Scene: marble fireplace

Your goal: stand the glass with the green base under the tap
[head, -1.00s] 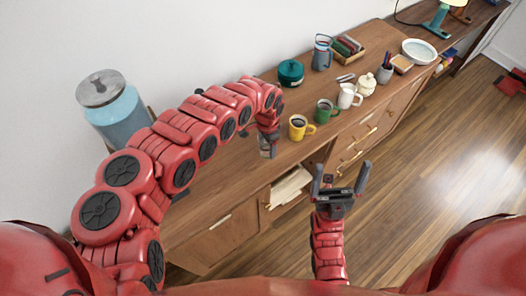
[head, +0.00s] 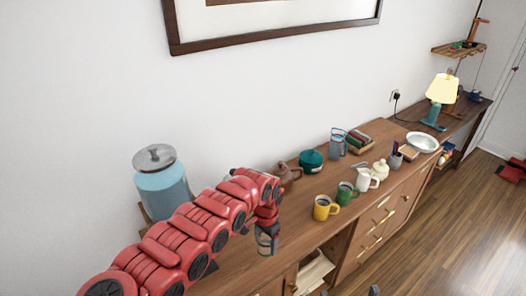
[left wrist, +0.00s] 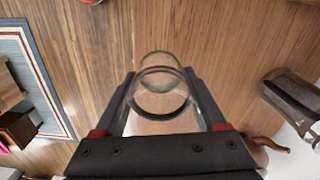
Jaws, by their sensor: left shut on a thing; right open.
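My left gripper (head: 267,226) is shut on a clear glass (head: 266,243), held near the front edge of the sideboard. In the left wrist view the glass (left wrist: 160,90) sits between both fingers, and its far end has a greenish tint. A large blue drink jar (head: 162,190) with a grey lid stands at the left against the wall, on a wooden stand. No tap shows on it; my left arm covers its lower part. My right gripper (head: 349,292) is open and empty, with only its fingertips showing at the bottom edge.
The sideboard (head: 235,270) holds a brown teapot (head: 290,172) behind my left gripper, a teal pot (head: 311,160), yellow (head: 322,208) and green (head: 344,194) mugs. A clear vessel (left wrist: 292,95) shows at right in the left wrist view. Bare sideboard top lies left of the yellow mug.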

